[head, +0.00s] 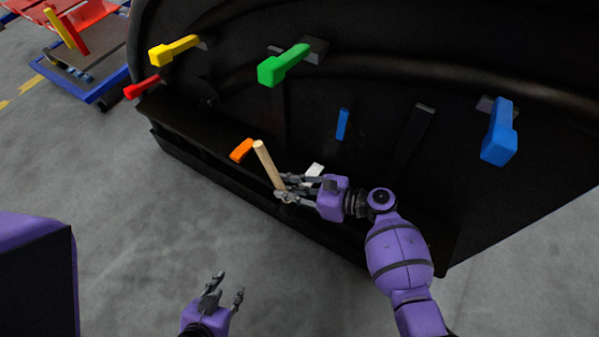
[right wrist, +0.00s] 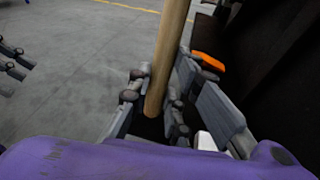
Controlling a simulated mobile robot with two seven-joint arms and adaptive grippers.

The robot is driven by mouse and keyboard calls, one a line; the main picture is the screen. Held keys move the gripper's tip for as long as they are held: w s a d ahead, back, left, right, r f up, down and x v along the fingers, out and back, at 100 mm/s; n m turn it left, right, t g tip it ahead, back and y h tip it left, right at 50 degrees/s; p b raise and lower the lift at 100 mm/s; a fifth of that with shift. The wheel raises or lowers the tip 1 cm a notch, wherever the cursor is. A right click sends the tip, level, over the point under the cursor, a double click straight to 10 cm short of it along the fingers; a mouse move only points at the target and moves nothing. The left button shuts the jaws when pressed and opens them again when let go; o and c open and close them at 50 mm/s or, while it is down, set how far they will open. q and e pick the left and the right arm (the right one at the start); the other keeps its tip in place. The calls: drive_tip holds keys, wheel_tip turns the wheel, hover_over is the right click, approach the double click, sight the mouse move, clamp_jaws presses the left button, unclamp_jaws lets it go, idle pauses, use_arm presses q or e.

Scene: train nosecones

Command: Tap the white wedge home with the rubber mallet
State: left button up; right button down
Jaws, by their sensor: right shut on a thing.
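My right gripper (head: 284,192) is shut on the pale wooden handle of the mallet (head: 265,160), near the handle's lower end. The handle tilts up and to the left; I cannot make out the mallet's head in either view. The handle also shows between the fingers in the right wrist view (right wrist: 168,55). The white wedge (head: 314,170) sits at the dark nosecone just behind my right gripper, partly hidden by it. A bit of it shows beside the fingers in the right wrist view (right wrist: 206,141). My left gripper (head: 224,285) is open and empty, low over the floor.
The black nosecone (head: 380,75) carries an orange wedge (head: 241,150) left of the handle, a small blue one (head: 343,124), and yellow (head: 173,50), green (head: 284,65), red (head: 142,87) and large blue (head: 498,132) pieces. A blue cart (head: 108,98) stands upper left. Grey floor in front is clear.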

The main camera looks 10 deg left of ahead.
sight(279, 178)
drive_tip(key=shift+w, duration=0.15)
drive_tip(key=shift+w+d+b, duration=0.15)
drive_tip(key=shift+w+d, duration=0.1)
drive_tip(key=shift+w, duration=0.4)
drive_tip(key=shift+w+d+b, duration=0.15)
drive_tip(key=shift+w+d, duration=0.1)
drive_tip(key=shift+w, duration=0.35)
drive_tip(key=shift+s+a+r+p, duration=0.25)
drive_tip(key=shift+s+p, duration=0.15)
drive_tip(key=shift+s, duration=0.15)
drive_tip(key=shift+s+f, duration=0.1)
drive_tip(key=shift+s, duration=0.05)
use_arm(q)
drive_tip(key=shift+r, duration=0.15)
use_arm(e)
drive_tip(key=shift+f, duration=0.1)
use_arm(q)
drive_tip(key=shift+w+r, duration=0.1)
drive_tip(key=shift+w, duration=0.05)
